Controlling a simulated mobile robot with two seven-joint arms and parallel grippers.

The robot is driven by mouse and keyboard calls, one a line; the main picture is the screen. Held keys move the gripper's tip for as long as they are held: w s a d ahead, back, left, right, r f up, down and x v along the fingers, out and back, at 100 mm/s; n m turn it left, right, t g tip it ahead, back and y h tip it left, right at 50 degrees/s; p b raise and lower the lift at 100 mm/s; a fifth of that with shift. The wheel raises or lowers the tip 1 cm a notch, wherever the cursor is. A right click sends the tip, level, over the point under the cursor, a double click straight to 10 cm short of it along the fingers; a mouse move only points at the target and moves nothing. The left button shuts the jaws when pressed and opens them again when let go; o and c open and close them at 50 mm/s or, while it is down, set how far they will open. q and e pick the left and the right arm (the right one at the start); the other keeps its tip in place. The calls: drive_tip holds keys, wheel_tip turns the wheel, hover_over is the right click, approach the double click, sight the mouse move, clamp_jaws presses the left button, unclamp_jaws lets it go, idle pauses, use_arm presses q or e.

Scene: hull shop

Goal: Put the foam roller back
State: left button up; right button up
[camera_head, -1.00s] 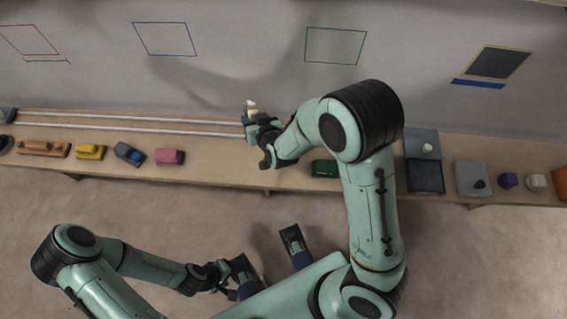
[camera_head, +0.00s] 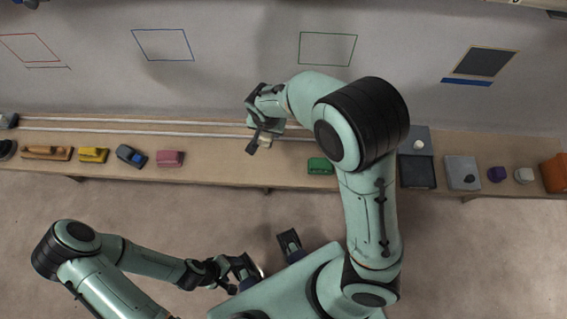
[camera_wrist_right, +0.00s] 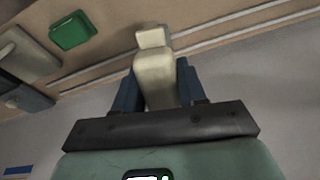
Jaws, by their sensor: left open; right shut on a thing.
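A cream piece, which I take to be the foam roller (camera_wrist_right: 156,75), is gripped between the dark blue fingers of my right gripper (camera_wrist_right: 157,85) in the right wrist view. In the head view, a small pale bit of the foam roller (camera_head: 265,142) shows under my right gripper (camera_head: 262,138), over the middle of the bench. The gripper hides most of it, and I cannot tell whether it touches the bench. My left gripper (camera_head: 241,276) is open and empty, low in front of the bench.
The long bench (camera_head: 225,168) carries two pale rails (camera_head: 150,127). A yellow block (camera_head: 93,155), a pink block (camera_head: 170,158) and a green block (camera_head: 320,166) stand along its front. A dark tray (camera_head: 417,172) and a grey plate (camera_head: 462,172) lie right. Bench between pink and green is clear.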

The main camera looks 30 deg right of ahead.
drive_tip(key=s+d+r+m+g+y+p, duration=0.1)
drive_tip(key=s+d+r+m+g, duration=0.1)
drive_tip(key=s+r, duration=0.2)
drive_tip(key=shift+m, duration=0.3)
drive_tip(key=shift+s+d+f+b, duration=0.1)
drive_tip(key=shift+f+b, duration=0.9)
drive_tip(key=shift+f, duration=3.9)
drive_tip(key=shift+s+d+f+b, duration=0.1)
drive_tip(key=shift+f+b, duration=0.9)
drive_tip(key=shift+f, duration=3.85)
drive_tip(key=shift+f, duration=0.1)
drive_tip(key=o, duration=1)
drive_tip(key=shift+r, duration=0.2)
wheel_tip(320, 180, up, 12)
drive_tip(key=shift+f+p, duration=0.1)
drive_tip(key=shift+p, duration=1.15)
